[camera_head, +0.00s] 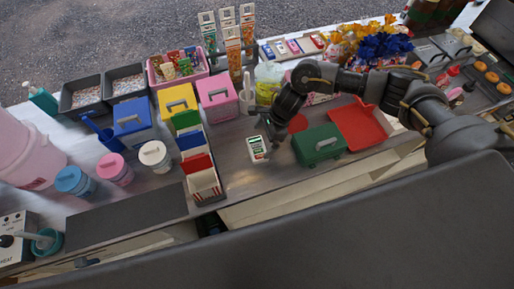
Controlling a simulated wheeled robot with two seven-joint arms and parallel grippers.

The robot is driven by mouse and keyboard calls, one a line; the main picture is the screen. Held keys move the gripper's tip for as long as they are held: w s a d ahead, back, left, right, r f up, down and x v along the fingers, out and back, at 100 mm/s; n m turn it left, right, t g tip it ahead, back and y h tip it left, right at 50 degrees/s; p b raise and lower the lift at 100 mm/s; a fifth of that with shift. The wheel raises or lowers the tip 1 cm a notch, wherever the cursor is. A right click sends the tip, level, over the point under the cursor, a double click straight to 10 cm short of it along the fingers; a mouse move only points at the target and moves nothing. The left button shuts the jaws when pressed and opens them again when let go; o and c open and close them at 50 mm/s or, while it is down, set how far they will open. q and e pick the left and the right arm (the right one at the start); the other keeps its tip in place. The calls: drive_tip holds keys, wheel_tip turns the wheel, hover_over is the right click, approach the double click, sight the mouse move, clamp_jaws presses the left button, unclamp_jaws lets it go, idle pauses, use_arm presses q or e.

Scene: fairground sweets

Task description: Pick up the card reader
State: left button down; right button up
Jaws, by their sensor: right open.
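The card reader (257,149) is a small pale device with a green patch, on the grey counter near the middle of the camera_head view. My right arm reaches in from the right, and its dark gripper (268,136) is over the far edge of the reader, pointing down. The gripper is open; its fingers are small and dark, and I cannot tell whether they touch the reader. My left gripper is not in view.
A green box with a handle (320,146) stands right of the reader, beside a red tray (357,125). A row of colourful card holders (203,184) stands to the left. A pink box (218,98) is behind. Counter in front of the reader is clear.

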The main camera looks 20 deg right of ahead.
sight(258, 146)
drive_tip(key=p+x, duration=0.2)
drive_tip(key=x, duration=0.2)
drive_tip(key=shift+s+p, duration=0.15)
drive_tip(key=shift+p, duration=0.2)
drive_tip(key=shift+a+f, duration=0.1)
drive_tip(key=shift+f, duration=0.4)
drive_tip(key=c, duration=0.7)
drive_tip(key=shift+c, duration=0.3)
drive_tip(key=shift+r, duration=0.2)
